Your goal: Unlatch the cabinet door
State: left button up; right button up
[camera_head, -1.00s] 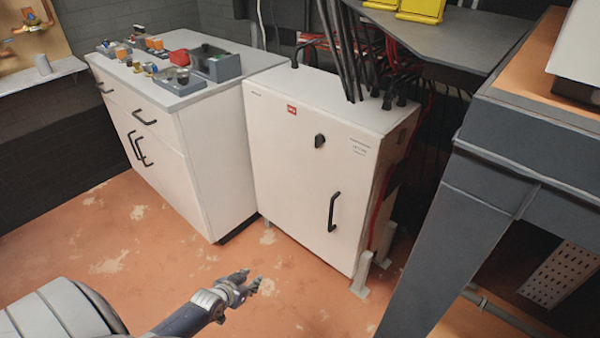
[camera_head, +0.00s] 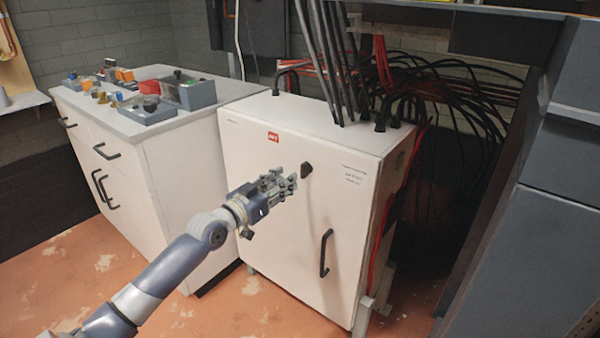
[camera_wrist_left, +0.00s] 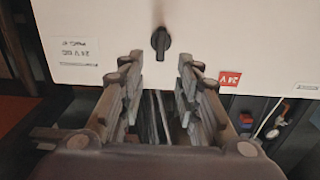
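The white electrical cabinet (camera_head: 270,220) stands in the middle of the head view with its door closed. A small black latch knob (camera_head: 306,170) is on the upper part of the door, and a black bar handle (camera_head: 326,253) is lower right of it. My left gripper (camera_head: 292,180) is raised in front of the door, just left of the knob in the head view. In the left wrist view the gripper (camera_wrist_left: 160,75) is open and empty. The latch knob (camera_wrist_left: 160,42) shows beyond and between its fingertips, apparently apart from them. My right gripper is not in view.
A white drawer cabinet (camera_head: 150,165) with tools and boxes on top stands left of the cabinet. Thick black cables (camera_head: 335,60) rise from the cabinet's top. Floor is free in front.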

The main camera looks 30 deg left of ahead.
aim_at(301, 168)
pick_arm(q)
jog(key=w+b, duration=0.1)
jog(key=w, duration=0.5)
jog(key=shift+d, duration=0.2)
jog(key=shift+w, duration=0.85)
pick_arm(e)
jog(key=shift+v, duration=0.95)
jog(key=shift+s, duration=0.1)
pick_arm(q)
grip_shut()
